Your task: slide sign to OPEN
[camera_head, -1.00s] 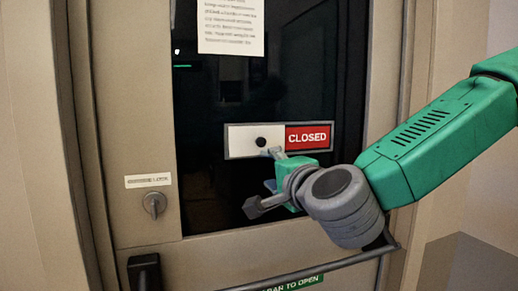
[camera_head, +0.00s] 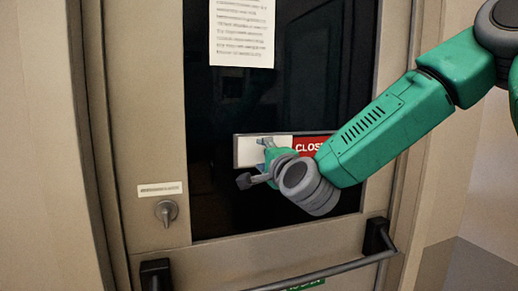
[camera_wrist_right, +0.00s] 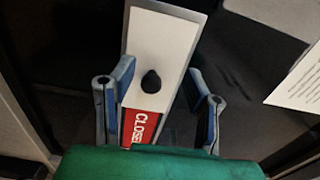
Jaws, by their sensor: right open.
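The sign (camera_head: 249,150) is mounted on the dark glass of the door, with a white slider on its left and a red CLOSED panel (camera_head: 308,146) on its right, partly hidden by my arm. In the right wrist view the white slider (camera_wrist_right: 163,45) carries a black knob (camera_wrist_right: 151,82), with the red CLOSED panel (camera_wrist_right: 139,127) below it. My right gripper (camera_head: 264,143) is at the sign in the head view. In the right wrist view its two fingers (camera_wrist_right: 160,88) are apart, one on each side of the sign, with the knob between them. My left gripper is not in view.
A printed paper (camera_head: 242,32) hangs on the glass above the sign. A lock knob (camera_head: 166,211) and small label (camera_head: 160,189) are at lower left. A push bar (camera_head: 325,272) crosses the door below my right arm.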

